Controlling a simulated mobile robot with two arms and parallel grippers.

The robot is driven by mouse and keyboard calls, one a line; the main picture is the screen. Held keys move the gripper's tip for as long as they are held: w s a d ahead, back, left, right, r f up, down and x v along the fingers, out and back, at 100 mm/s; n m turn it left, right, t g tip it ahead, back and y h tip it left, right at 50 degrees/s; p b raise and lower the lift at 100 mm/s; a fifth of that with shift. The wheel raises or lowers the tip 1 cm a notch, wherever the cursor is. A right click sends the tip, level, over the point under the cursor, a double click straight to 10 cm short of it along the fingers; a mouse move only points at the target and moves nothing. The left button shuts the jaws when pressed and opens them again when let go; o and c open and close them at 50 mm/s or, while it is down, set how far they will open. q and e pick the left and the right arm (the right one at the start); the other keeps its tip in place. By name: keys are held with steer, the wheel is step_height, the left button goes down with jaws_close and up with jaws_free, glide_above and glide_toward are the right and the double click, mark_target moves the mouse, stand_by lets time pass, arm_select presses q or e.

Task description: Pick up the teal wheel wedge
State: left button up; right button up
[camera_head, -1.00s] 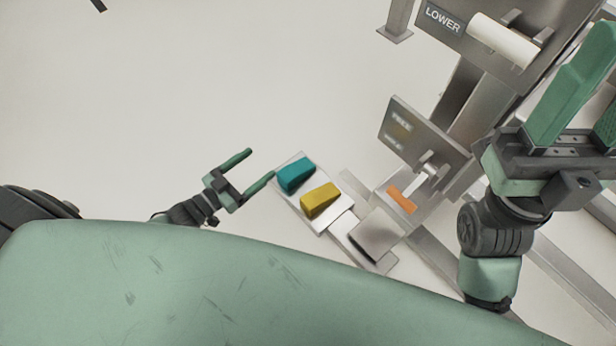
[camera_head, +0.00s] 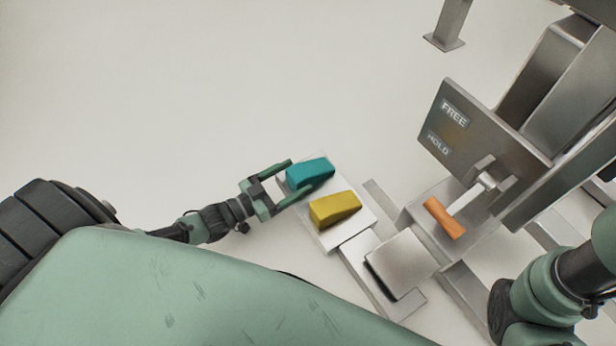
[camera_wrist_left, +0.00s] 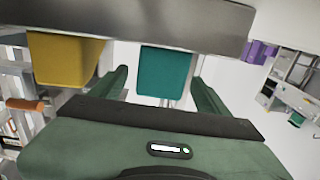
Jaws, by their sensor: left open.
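The teal wheel wedge (camera_head: 311,173) lies on a light metal plate (camera_head: 357,211), on the side away from my body. It also shows in the left wrist view (camera_wrist_left: 165,73). My left gripper (camera_head: 288,180) is open, with its fingers reaching to the wedge's near end. In the left wrist view the wedge is between the two fingers (camera_wrist_left: 163,90), nearer the tips. I cannot tell whether a finger touches it. In the head view my right arm shows at the lower right, but its gripper is out of the picture.
A yellow wedge (camera_head: 335,209) lies beside the teal one on the same plate, close to one left finger. A panel marked FREE and HOLD (camera_head: 470,140) with an orange-handled lever (camera_head: 443,217) stands to the right. The floor (camera_head: 200,90) beyond is clear.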

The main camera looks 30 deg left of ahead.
mark_target(313, 167)
arm_select(q)
steer(key=b+x, duration=0.2)
steer(key=x, duration=0.2)
steer(key=shift+f, duration=0.15)
steer(key=shift+w+d, duration=0.15)
steer(key=shift+w, duration=0.3)
steer(key=shift+r, duration=0.2)
jaws_close()
